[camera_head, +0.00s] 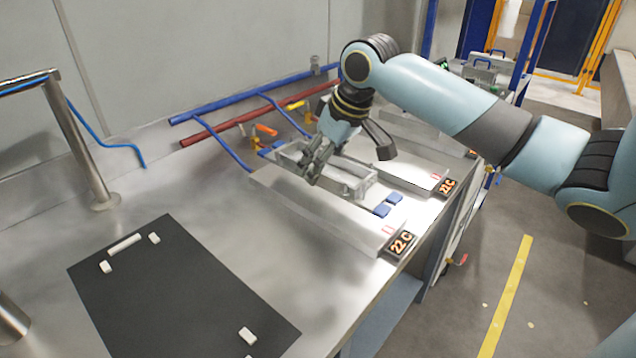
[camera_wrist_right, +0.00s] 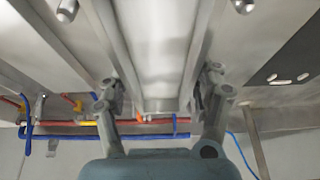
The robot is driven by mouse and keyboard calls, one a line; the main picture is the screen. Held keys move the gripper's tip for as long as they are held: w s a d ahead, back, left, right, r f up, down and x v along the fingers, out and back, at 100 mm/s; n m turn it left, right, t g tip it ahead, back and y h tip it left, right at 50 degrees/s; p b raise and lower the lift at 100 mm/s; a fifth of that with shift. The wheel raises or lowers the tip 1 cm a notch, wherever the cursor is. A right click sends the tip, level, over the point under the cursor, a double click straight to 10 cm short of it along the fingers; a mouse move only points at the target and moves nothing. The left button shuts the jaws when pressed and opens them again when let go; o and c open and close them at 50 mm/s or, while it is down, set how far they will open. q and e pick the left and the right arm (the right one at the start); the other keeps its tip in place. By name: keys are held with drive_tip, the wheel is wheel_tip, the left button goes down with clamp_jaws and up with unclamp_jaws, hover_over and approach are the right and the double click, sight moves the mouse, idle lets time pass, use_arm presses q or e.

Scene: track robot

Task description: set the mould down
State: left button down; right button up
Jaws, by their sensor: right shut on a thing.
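The mould (camera_head: 350,180) is a long, open-topped grey metal box near the middle of the head view. My right gripper (camera_head: 318,163) reaches down over it from the upper right and is shut on it. In the right wrist view the mould (camera_wrist_right: 165,60) runs lengthwise between the two fingers of my right gripper (camera_wrist_right: 162,95). The mould is over or in the gap between two pale metal plates; I cannot tell if it touches the surface below. My left gripper is in neither view.
The near plate (camera_head: 315,210) has a "22 C" display (camera_head: 401,243), and the far plate has another (camera_head: 447,187). Blue pads (camera_head: 388,205) lie between them. Blue and red pipes (camera_head: 235,127) run behind.

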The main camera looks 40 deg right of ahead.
sight(318, 193)
drive_tip(key=shift+w+f, duration=0.35)
drive_tip(key=shift+w, duration=0.4)
wheel_tip(318, 193, down, 4)
drive_tip(key=shift+f, duration=0.1)
drive_tip(key=o, duration=1.7)
drive_tip(key=shift+s, duration=0.1)
drive_tip(key=shift+o, duration=0.2)
drive_tip(key=p+v, duration=0.1)
drive_tip(key=v, duration=1.1)
